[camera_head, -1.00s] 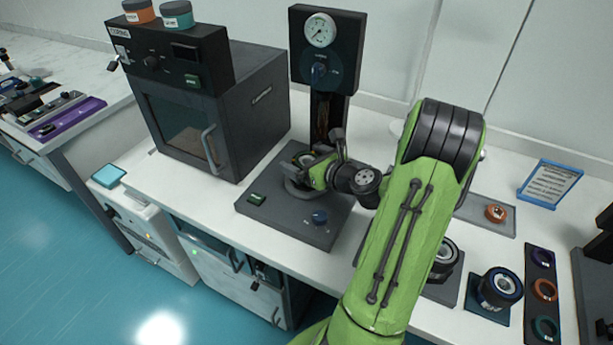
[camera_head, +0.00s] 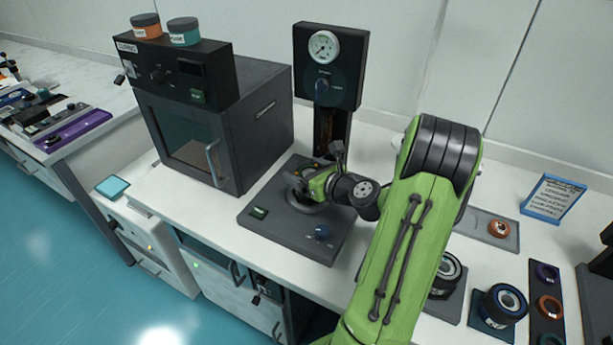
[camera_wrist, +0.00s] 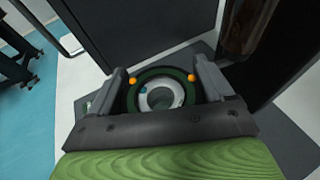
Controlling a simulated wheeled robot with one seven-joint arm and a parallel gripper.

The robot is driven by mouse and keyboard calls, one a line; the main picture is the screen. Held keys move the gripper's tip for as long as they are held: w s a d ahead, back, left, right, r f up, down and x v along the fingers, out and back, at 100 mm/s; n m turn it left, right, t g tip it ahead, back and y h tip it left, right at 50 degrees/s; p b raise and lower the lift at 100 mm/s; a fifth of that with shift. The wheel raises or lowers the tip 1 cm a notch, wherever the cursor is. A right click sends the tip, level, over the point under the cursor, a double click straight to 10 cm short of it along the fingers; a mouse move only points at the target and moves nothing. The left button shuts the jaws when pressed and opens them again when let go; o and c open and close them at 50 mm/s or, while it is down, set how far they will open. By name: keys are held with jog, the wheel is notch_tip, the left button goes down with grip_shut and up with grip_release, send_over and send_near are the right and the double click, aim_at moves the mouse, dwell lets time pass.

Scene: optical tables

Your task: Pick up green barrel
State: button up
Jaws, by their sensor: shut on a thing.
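The green barrel (camera_wrist: 183,80) shows in the wrist view as a dark green ring with a pale round centre and small orange dots. My gripper (camera_wrist: 160,78) is shut on it, with one finger on each side. In the head view my gripper (camera_head: 305,182) is over the dark base plate (camera_head: 275,236) of the press-like stand with a gauge. The barrel is mostly hidden there by the gripper and wrist. I cannot tell whether it touches the plate.
The stand's column with gauge (camera_head: 323,46) rises just behind my gripper. A dark oven (camera_head: 255,115) stands close on the left. On the right are a grey tray (camera_head: 480,222), a blue-marked container (camera_head: 500,303) and a blue-framed sign (camera_head: 553,198).

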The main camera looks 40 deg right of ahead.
notch_tip(320, 180, up, 4)
jog(key=shift+f+p, duration=0.15)
jog(key=shift+p, duration=0.75)
jog(key=s+b, duration=0.3)
jog(key=s, duration=1.5)
jog(key=shift+a+f, duration=0.25)
jog(key=shift+a, duration=0.2)
jog(key=shift+r, duration=0.1)
